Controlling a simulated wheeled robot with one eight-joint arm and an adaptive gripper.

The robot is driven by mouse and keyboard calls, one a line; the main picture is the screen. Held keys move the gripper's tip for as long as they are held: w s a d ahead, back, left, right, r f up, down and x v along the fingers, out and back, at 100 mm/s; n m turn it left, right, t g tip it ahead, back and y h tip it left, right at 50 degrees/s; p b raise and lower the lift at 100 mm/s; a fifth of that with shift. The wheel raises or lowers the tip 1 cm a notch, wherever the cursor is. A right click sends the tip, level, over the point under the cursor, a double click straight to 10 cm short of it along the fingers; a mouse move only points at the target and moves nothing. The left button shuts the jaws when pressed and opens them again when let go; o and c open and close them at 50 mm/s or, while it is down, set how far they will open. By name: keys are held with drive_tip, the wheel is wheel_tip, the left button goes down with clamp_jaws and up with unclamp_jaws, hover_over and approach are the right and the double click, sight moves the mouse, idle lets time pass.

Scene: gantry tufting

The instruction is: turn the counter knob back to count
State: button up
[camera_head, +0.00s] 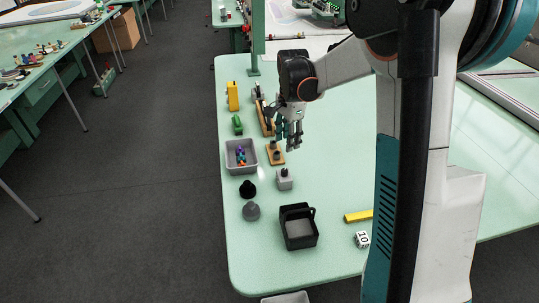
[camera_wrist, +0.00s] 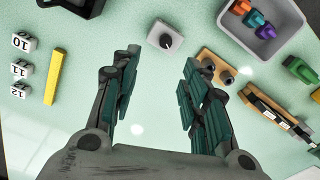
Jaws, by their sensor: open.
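A small grey box with a black round knob (camera_wrist: 166,41) on top sits on the pale green table; the knob bears a short white pointer mark. In the head view the same knob (camera_head: 284,172) is in front of my gripper. My gripper (camera_head: 293,145) hangs above the table, over or near a small wooden block with dark pegs. In the wrist view my gripper (camera_wrist: 160,62) is open and empty, its fingers spread wide. The knob lies beyond the fingertips, between their lines, and nothing touches it.
The wooden block with pegs (camera_wrist: 207,58) is beside the right finger. A grey tray (camera_head: 231,168) holds coloured pieces. A black bin (camera_head: 299,244), a yellow bar (camera_head: 358,216) and numbered cubes (camera_wrist: 23,42) stand nearby. A black cone (camera_head: 247,189) and grey cone (camera_head: 251,211) stand left.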

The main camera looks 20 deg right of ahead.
sight(284, 170)
drive_tip(key=shift+m, duration=0.4)
drive_tip(key=f+b, duration=0.1)
drive_tip(key=f, duration=0.4)
drive_tip(key=w+f+b, duration=0.1)
drive_tip(key=f, duration=0.4)
drive_tip(key=w+f+b, duration=0.1)
drive_tip(key=f+b, duration=0.1)
drive_tip(key=f, duration=0.3)
drive_tip(key=shift+d+f, duration=0.15)
drive_tip(key=shift+f, duration=0.05)
drive_tip(key=shift+c, duration=0.2)
clamp_jaws()
